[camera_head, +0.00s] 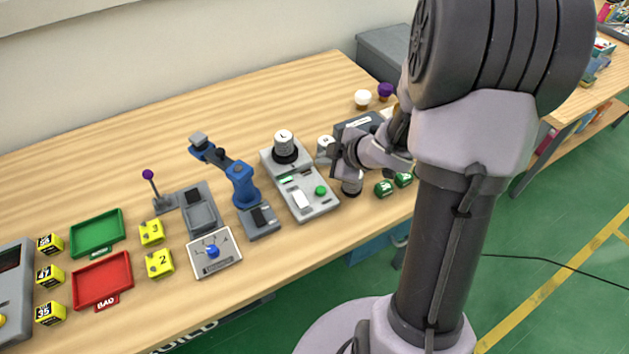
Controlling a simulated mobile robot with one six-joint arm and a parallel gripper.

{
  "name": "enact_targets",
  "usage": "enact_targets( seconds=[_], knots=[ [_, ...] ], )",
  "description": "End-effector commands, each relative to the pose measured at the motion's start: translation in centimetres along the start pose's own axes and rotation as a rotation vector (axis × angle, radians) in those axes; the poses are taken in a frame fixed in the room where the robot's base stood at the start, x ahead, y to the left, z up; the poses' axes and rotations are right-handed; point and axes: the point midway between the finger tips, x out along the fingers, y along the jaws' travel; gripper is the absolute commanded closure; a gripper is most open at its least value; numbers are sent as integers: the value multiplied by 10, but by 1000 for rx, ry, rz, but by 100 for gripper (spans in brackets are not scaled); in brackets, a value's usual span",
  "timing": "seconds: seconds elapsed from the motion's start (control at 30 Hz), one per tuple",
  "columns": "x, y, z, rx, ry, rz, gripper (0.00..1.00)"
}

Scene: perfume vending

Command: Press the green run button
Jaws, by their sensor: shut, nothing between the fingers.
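A round green button (321,190) sits on the sloped front of a grey machine (322,207) near the middle of the table.
A white-topped bottle (325,145) stands close to my gripper. Green cubes (384,188) lie to its right. A small blue robot arm (240,178) stands left of the machine. Red (128,291) and green (119,216) trays and yellow blocks (151,232) are at the left. Bare table lies behind.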

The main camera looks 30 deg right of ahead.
Motion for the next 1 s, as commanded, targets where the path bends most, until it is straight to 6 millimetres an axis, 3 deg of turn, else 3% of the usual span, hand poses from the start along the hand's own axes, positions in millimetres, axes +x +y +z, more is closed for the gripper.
enact_targets(
  seconds=[0.33, 1.0],
  knots=[
    [8, -6, 6, 1, -1, 1, 100],
    [62, -45, 45, 2, -2, 2, 100]
  ],
)
